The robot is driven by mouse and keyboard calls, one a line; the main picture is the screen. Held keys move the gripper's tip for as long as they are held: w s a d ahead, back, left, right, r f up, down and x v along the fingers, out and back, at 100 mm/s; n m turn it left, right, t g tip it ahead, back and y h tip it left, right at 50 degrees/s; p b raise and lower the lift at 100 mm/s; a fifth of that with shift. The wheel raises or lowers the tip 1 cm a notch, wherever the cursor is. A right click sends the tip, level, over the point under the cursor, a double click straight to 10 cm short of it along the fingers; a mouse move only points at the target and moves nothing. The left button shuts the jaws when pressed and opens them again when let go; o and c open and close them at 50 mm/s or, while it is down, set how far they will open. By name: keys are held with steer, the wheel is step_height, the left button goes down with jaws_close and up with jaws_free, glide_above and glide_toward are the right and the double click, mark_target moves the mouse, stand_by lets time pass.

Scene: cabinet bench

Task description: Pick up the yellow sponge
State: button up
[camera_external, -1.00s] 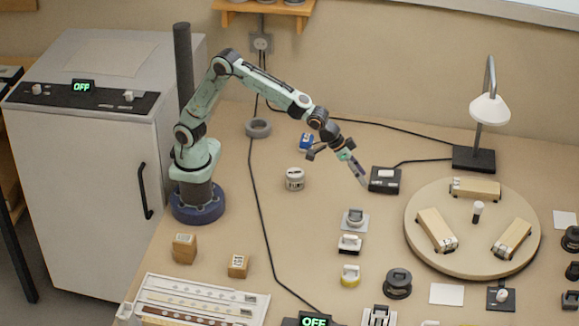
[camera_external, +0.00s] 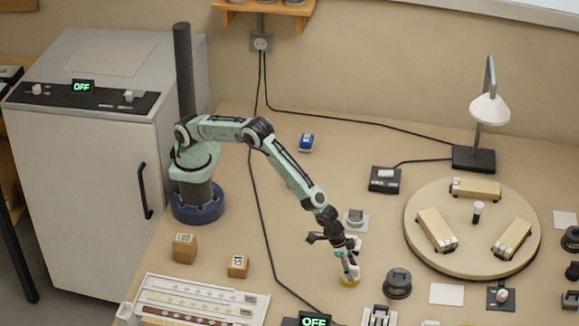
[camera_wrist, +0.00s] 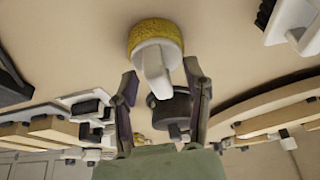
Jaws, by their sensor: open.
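The yellow sponge (camera_external: 349,281) is a round yellow pad on the bench, in the front middle of the external view. In the wrist view the sponge (camera_wrist: 172,35) shows at the top centre, with a white handle (camera_wrist: 153,72) on it. My gripper (camera_external: 348,268) is directly over the sponge, pointing down, and hides most of its handle in the external view. In the wrist view my gripper (camera_wrist: 160,78) is open. Its two fingers stand on either side of the handle, with a gap showing on each side.
A black round object (camera_external: 397,283) stands close to the right of the sponge, and a grey-handled item (camera_external: 355,217) stands behind it. The round turntable (camera_external: 475,262) with tan blocks is further right. A black cable (camera_external: 261,215) crosses the bench to the left.

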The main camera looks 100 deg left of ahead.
jaws_close()
steer(key=shift+r, duration=0.1)
